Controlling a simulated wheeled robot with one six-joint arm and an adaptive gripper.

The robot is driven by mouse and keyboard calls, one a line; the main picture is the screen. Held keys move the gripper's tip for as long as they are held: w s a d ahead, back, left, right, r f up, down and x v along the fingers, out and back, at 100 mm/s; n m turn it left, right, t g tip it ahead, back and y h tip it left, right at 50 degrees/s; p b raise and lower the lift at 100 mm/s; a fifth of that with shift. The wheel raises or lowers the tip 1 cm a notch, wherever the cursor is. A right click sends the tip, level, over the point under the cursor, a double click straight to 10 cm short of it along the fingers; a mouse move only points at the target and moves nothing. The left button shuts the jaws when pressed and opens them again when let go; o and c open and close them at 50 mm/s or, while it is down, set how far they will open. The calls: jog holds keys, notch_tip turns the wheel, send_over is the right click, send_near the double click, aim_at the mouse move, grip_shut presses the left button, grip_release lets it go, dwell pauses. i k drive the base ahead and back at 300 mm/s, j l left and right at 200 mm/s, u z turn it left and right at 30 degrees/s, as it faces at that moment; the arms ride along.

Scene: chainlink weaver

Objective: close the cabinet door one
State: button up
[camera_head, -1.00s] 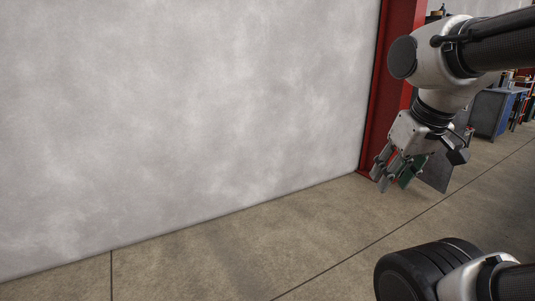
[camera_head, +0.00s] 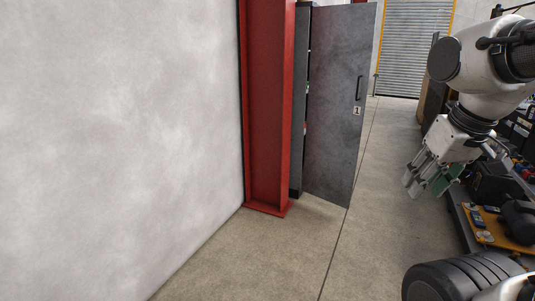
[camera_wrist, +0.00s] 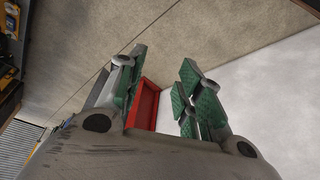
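The cabinet door one (camera_head: 337,105) is a dark grey metal panel in the head view. It stands swung open, with a dark vertical handle (camera_head: 358,88) and a label reading 1 near its right edge. A narrow strip of the dark cabinet body (camera_head: 298,110) shows between the door and a red column; most of the cabinet is hidden. My gripper (camera_head: 423,190) hangs to the right of the door, apart from it. In the wrist view my gripper (camera_wrist: 158,98) has its green-padded fingers spread, with nothing between them.
A red column (camera_head: 268,110) stands left of the cabinet against a pale wall (camera_head: 120,120). A cluttered bench (camera_head: 487,228) with tools is at the right. Concrete floor (camera_head: 375,220) is clear between door and bench. A roller shutter (camera_head: 415,50) is at the back.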

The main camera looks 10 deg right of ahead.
aim_at(342, 35)
jog(key=i+l+z, duration=0.1)
jog(key=i+z, duration=0.2)
jog(key=i, duration=0.65)
jog(key=i+j+z, duration=0.15)
jog(key=i+z, duration=0.15)
jog(key=i, duration=0.65)
jog(key=i+j, duration=0.2)
jog(key=i, duration=0.4)
jog(key=i+j, duration=0.15)
jog(key=i, duration=0.45)
